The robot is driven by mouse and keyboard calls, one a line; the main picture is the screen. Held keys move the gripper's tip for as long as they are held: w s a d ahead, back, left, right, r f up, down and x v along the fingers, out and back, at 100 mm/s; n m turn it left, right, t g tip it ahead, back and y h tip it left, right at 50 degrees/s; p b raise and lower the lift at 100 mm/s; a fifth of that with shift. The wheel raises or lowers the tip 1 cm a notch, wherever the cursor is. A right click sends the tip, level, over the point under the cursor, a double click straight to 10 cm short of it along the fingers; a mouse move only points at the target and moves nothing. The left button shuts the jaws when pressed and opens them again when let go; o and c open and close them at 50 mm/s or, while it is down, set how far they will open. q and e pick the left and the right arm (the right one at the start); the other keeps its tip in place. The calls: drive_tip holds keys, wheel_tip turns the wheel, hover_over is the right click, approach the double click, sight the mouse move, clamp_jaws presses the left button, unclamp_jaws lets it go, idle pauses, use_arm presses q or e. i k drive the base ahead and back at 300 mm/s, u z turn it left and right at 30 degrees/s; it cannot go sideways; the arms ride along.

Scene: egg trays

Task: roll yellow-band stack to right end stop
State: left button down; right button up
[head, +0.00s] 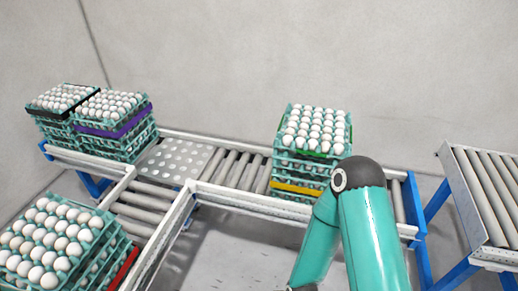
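The stack with the yellow band (297,189) stands upright on the roller conveyor, right of the middle of the head view. It is made of teal trays of white eggs, and a green band (305,154) crosses it higher up. My teal arm stands in front of its lower right side and hides part of it. The right end of the conveyor has a blue end piece (411,196), partly behind my arm. Some rollers show between the stack and that end. Neither gripper is in view, so contact with the stack cannot be seen.
Stacks with a black band (60,113) and a purple band (115,128) stand at the far left. A red-band stack (45,240) is at lower left. Left of the yellow-band stack are bare rollers (232,168) and a ball-transfer plate (176,160). A separate roller table (478,190) stands at right.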

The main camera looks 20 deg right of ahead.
sight(299, 178)
drive_tip(key=u, duration=0.05)
drive_tip(key=i, duration=1.9)
drive_tip(key=z, duration=2.35)
drive_tip(key=i, duration=0.55)
